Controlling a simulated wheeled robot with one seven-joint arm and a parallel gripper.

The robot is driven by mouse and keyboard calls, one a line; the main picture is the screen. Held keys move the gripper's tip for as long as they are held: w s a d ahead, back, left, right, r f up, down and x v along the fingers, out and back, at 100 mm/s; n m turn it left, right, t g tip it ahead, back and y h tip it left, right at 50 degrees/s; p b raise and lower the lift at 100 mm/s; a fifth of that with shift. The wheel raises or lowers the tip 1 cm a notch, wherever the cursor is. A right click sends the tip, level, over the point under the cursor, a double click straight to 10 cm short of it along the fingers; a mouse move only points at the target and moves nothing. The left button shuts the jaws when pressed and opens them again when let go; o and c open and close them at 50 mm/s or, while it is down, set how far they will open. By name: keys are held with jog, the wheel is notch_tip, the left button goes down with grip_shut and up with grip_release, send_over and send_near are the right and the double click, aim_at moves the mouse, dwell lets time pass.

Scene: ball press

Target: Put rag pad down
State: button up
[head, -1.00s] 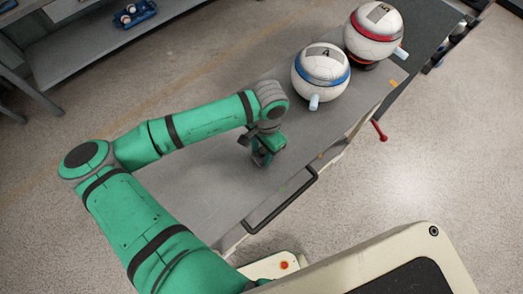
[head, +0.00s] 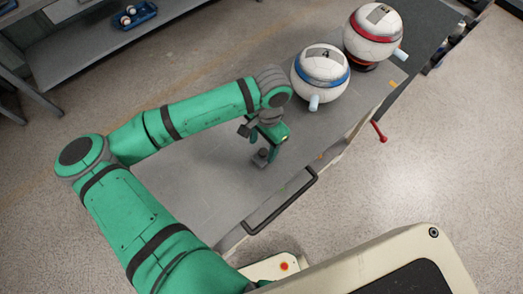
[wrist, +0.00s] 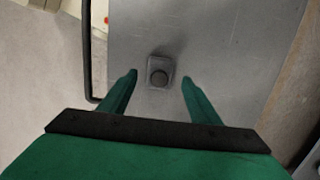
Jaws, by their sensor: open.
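The rag pad (wrist: 159,72) is a small grey square pad with a round dark knob on top. It lies on the grey bench top (wrist: 215,35). In the head view the pad (head: 262,157) sits on the bench just below my gripper (head: 268,143). In the wrist view my gripper (wrist: 158,75) has its two green fingers apart, one on each side of the pad, with clear gaps and nothing between them touching the pad.
Two white balls, one blue-banded (head: 321,75) and one red-banded (head: 373,33), stand farther along the bench. A dark bar handle (head: 283,203) runs along the bench's near edge. A red lever (head: 379,131) sticks out at the side. The bench left of the pad is clear.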

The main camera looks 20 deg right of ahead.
aim_at(264, 150)
notch_tip(264, 150, up, 7)
jog(key=shift+w+d+r, duration=0.2)
jog(key=shift+d, duration=0.2)
dwell(0.4)
